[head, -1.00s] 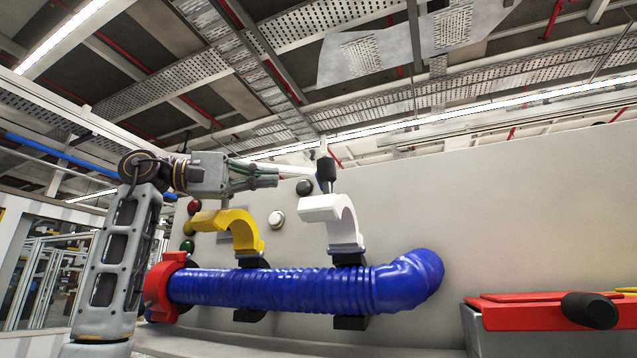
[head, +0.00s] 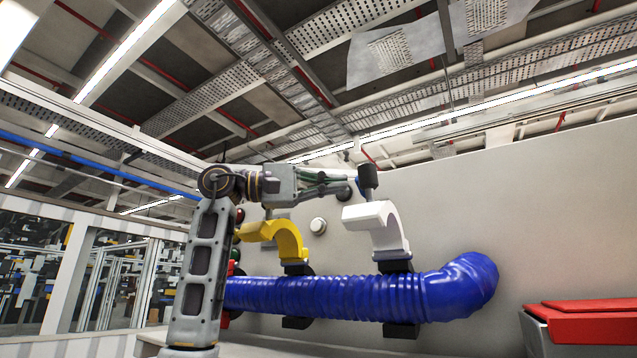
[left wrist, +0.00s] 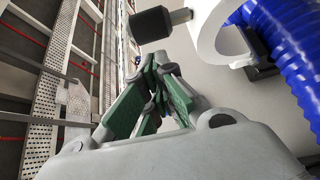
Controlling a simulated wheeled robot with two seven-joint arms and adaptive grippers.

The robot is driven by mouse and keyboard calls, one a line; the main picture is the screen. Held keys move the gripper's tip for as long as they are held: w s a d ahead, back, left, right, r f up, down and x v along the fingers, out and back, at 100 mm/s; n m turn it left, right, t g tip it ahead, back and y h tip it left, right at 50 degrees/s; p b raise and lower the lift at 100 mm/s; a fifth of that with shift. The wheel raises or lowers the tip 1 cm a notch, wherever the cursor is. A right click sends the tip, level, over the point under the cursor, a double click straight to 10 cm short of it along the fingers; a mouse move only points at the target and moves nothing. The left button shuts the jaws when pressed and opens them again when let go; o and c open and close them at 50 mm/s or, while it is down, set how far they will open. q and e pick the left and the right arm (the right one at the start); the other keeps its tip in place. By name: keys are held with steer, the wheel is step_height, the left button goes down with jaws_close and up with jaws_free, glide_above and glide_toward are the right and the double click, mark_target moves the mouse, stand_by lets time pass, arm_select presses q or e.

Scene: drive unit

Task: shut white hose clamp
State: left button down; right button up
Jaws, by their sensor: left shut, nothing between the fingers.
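The white hose clamp (head: 380,226) stands open above the blue hose (head: 350,298), its curved arm raised. A black knob (head: 367,177) sticks up from its free end. My left gripper (head: 345,188) is shut and empty, just left of that knob and above the white arm. In the left wrist view the shut green fingers (left wrist: 152,95) point up, with the black knob (left wrist: 151,25) beyond their tips and part of the white clamp (left wrist: 218,32) and the blue hose (left wrist: 285,50) to the right. Whether the fingers touch the knob is unclear. My right gripper is out of view.
A yellow clamp (head: 283,238) stands open left of the white one, partly behind my left arm. A round white button (head: 318,226) sits on the pale panel (head: 500,210) between them. A red-topped box (head: 580,315) is at lower right.

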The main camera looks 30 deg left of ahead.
arm_select(q)
steer(key=shift+p+x, duration=0.45)
steer(key=shift+x, duration=1.85)
steer(key=shift+s, duration=0.15)
